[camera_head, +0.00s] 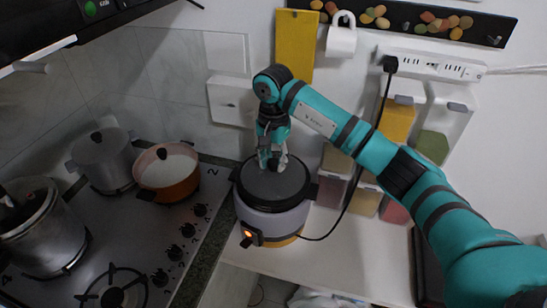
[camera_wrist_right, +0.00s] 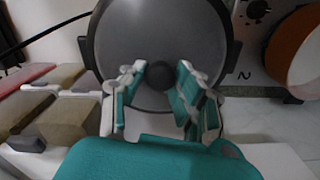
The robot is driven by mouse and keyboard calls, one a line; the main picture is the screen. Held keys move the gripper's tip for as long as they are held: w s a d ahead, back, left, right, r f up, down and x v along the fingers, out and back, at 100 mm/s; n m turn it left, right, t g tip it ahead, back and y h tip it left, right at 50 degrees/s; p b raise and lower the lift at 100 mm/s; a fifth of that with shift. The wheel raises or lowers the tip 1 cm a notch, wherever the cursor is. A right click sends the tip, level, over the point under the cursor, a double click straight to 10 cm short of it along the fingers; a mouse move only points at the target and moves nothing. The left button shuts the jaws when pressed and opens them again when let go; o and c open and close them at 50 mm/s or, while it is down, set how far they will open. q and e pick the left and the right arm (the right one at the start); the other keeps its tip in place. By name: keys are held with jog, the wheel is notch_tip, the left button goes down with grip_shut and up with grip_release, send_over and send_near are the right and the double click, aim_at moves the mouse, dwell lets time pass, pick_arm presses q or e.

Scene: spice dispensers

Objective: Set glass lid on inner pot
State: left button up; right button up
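The round grey glass lid (camera_head: 285,185) lies over the top of the lilac cooker (camera_head: 275,220) and looks level. It fills the upper middle of the right wrist view (camera_wrist_right: 120,45). The inner pot is hidden beneath it. My right gripper (camera_head: 271,160) points down over the lid. In the right wrist view its two fingers (camera_wrist_right: 160,82) stand apart on either side of the dark lid knob (camera_wrist_right: 159,75), with a gap at each side. Whether the fingertips reach down to knob height is hard to tell. My left gripper is not in view.
A stove (camera_head: 130,235) with an orange pot (camera_head: 168,185) and metal pots stands to the left. Spice dispensers (camera_head: 397,120) hang at the right behind my right arm. A black cable (camera_head: 347,205) runs down to the cooker. The white counter (camera_head: 350,260) in front is mostly clear.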

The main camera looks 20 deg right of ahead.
aim_at(273, 160)
jog(key=o, duration=0.4)
jog(key=shift+f, duration=0.1)
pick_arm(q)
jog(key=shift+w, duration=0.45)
pick_arm(e)
notch_tip(273, 160, up, 7)
jog(key=b, duration=0.3)
jog(key=shift+w+f+b, duration=0.1)
jog(key=shift+f+b, duration=0.1)
jog(key=shift+b, duration=0.1)
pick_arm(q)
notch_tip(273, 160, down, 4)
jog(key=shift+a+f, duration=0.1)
pick_arm(e)
notch_tip(273, 160, up, 6)
jog(key=shift+f, duration=0.25)
